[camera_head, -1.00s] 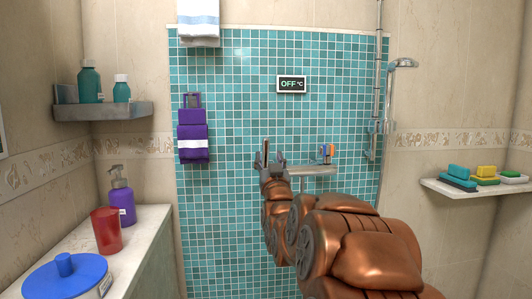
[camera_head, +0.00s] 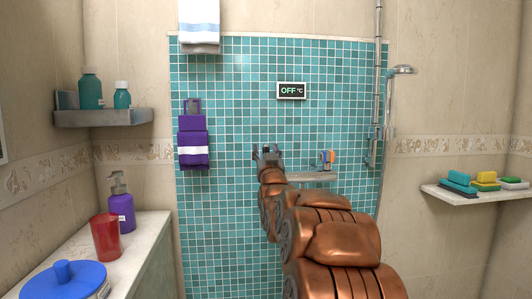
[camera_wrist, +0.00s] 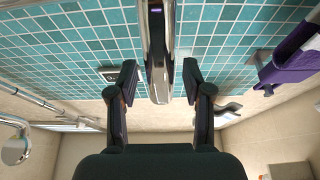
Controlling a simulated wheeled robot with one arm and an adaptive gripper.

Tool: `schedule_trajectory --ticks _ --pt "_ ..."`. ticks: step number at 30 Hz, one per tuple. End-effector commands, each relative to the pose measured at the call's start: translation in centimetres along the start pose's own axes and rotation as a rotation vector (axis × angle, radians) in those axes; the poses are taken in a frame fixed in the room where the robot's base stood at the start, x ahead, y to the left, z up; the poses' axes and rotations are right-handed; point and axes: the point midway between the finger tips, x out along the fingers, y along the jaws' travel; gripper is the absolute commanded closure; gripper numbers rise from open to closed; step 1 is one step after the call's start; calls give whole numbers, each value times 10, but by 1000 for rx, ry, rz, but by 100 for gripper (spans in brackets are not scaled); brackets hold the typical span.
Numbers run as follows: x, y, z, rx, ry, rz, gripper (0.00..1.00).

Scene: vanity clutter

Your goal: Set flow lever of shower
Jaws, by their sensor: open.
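In the wrist view a long chrome part (camera_wrist: 158,45), which looks like the shower's flow lever, comes down from the top edge between my fingers. My gripper (camera_wrist: 159,72) is open, one finger on each side of it, with a visible gap on both sides. In the head view my gripper (camera_head: 267,153) is raised before the teal tiled wall, and my gripper and arm hide the lever there. The display (camera_head: 291,91) on the tiles reads OFF °C. The shower head (camera_head: 403,70) hangs on a rail at the right.
A purple towel (camera_head: 193,143) hangs at the left. A counter (camera_head: 150,226) with a purple pump bottle (camera_head: 121,205) and a red cup (camera_head: 106,237) stands at left. A sponge shelf (camera_head: 480,196) is at right.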

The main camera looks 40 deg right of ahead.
Motion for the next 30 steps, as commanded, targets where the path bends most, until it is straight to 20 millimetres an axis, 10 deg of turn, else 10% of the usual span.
schedule_trajectory --ticks 7,21,30 --pt "1 0 0 0 0 0 50" --pt "1 0 0 0 -1 0 99" --pt "1 0 0 1 0 1 100"
